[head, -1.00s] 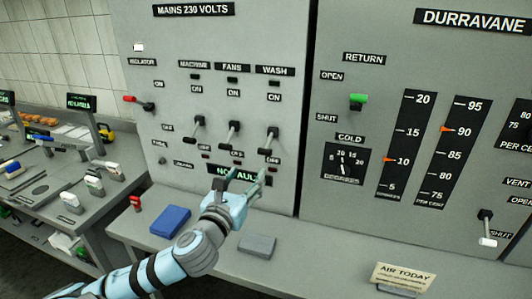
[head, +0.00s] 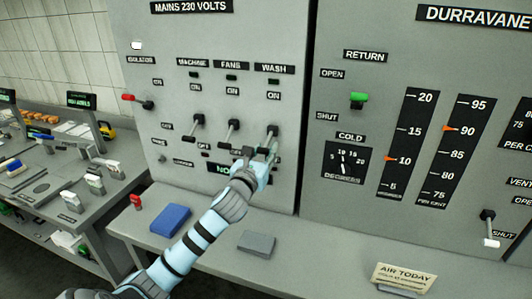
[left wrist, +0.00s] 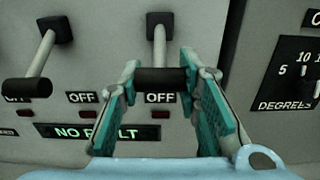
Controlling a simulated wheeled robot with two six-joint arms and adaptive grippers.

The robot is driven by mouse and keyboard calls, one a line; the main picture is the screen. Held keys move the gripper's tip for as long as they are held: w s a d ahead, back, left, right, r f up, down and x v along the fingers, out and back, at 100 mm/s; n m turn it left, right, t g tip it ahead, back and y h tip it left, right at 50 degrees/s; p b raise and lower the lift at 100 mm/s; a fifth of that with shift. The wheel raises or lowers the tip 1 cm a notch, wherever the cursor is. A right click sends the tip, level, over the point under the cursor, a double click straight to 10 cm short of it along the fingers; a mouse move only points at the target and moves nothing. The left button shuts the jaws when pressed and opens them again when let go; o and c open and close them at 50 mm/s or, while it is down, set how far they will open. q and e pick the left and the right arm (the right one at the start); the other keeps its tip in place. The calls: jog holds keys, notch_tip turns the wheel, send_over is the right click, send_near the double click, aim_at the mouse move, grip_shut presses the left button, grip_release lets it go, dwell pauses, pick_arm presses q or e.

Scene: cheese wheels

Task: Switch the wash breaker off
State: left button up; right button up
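The wash breaker (head: 272,132) is the rightmost of three levers under the WASH label (head: 274,68) on the grey panel. In the left wrist view its grey stem runs down to a black crossbar handle (left wrist: 160,80), just above an OFF label (left wrist: 160,98). My left gripper (head: 262,154) is at this handle. In the left wrist view its two teal-padded fingers (left wrist: 160,82) stand apart, one at each end of the handle. I cannot tell whether they press on it. In the head view the gripper hides the handle. My right gripper is not in view.
The fans lever (head: 234,126) stands close to the left, then the machine lever (head: 199,120). A green NO FAULT display (left wrist: 100,132) is below. A blue block (head: 170,219) and a grey block (head: 257,243) lie on the ledge under my arm.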

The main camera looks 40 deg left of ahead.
pick_arm(q)
grip_shut()
jog(key=t+b, duration=0.1)
jog(key=b, duration=0.1)
jog(key=f+t+b, duration=0.1)
jog(key=b, duration=0.1)
jog(key=shift+w+f+y, duration=0.1)
jog(key=shift+w+y, duration=0.2)
jog(key=shift+y, duration=0.1)
jog(key=o, duration=0.7)
grip_release()
jog(key=shift+o, duration=0.2)
jog(key=shift+s, duration=0.1)
jog(key=shift+s+d, duration=0.1)
jog(key=shift+s, duration=0.15)
jog(key=v, duration=1.1)
jog(key=shift+s, duration=0.2)
